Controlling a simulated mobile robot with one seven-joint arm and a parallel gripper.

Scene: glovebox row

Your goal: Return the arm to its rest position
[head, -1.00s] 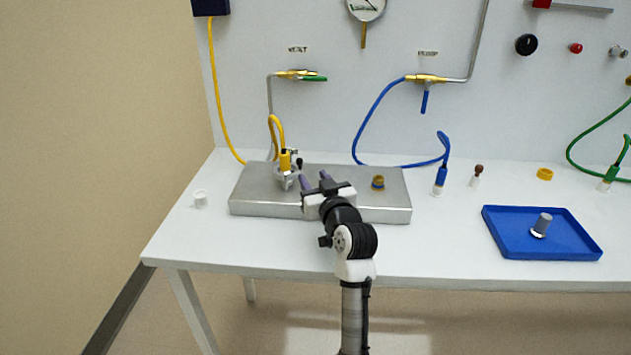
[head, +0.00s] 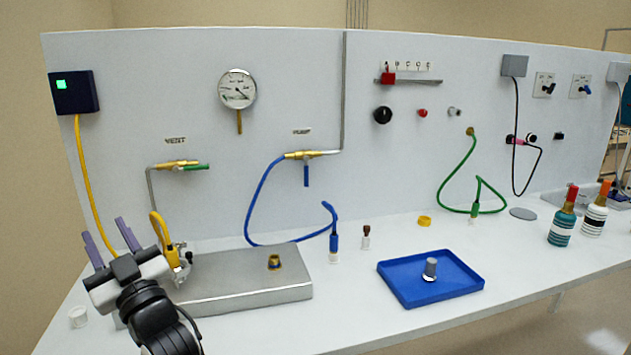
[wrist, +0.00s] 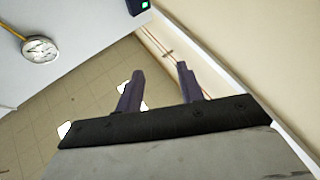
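My gripper (head: 106,240) is at the lower left of the head view, raised above the left end of the grey metal block. Its two purple fingers point up and are spread apart with nothing between them. In the wrist view my gripper (wrist: 158,88) is also open and empty, with the wall and floor beyond it. My forearm and wrist hide the left part of the metal block (head: 235,287). The yellow connector (head: 171,252) stands on the block just right of my gripper. It is partly hidden, and I cannot tell how it is seated.
A white cap (head: 78,317) lies on the bench's left end. A brass fitting (head: 274,262) stands on the block. A blue tray (head: 432,279) holds a grey cylinder (head: 430,268). Blue and green hoses lie along the panel (head: 390,160). Two bottles (head: 563,222) stand at right.

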